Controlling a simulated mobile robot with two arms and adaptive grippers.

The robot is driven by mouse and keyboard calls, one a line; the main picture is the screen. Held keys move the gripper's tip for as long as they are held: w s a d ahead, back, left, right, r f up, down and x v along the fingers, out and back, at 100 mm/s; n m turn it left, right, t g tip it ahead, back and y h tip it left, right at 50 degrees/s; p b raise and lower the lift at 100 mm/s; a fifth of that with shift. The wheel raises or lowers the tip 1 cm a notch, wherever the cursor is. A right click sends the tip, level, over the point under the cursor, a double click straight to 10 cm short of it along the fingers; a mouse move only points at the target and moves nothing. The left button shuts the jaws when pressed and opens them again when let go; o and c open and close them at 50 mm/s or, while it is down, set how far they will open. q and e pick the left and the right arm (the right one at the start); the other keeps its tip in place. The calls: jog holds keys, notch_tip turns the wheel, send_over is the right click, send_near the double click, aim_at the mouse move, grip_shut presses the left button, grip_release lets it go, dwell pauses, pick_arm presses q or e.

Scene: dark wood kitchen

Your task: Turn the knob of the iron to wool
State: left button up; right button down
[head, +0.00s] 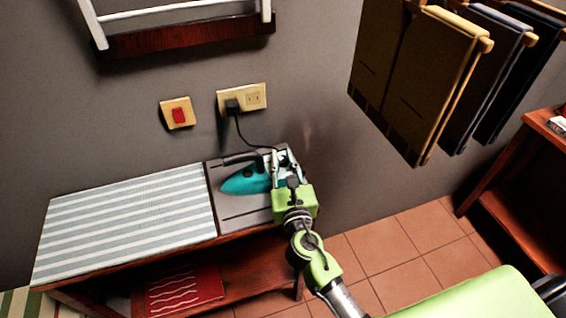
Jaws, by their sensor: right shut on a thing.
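The iron (247,181) has a teal body and a dark handle. It lies on the grey rest (235,225) at the right end of the ironing table, its tip toward the left. My right gripper (286,162) reaches in from the bottom right. Its fingers are at the rear end of the iron and closed on a part there. The knob and its markings are hidden or too small to make out. My left gripper is not in view.
A striped cloth (130,222) covers the rest of the table (200,245). The iron's black cord rises to a wall socket (242,99) beside a red switch (178,114). Folded cloths (419,85) hang at upper right. A wooden shelf (525,200) stands at the right.

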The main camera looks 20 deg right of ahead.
jog(key=shift+m+h, duration=0.6)
jog(key=shift+h, duration=0.3)
jog(key=c, duration=1.9)
grip_release()
jog(key=v, duration=1.2)
jog(key=shift+a+r, duration=0.1)
jog(key=shift+r, duration=0.1)
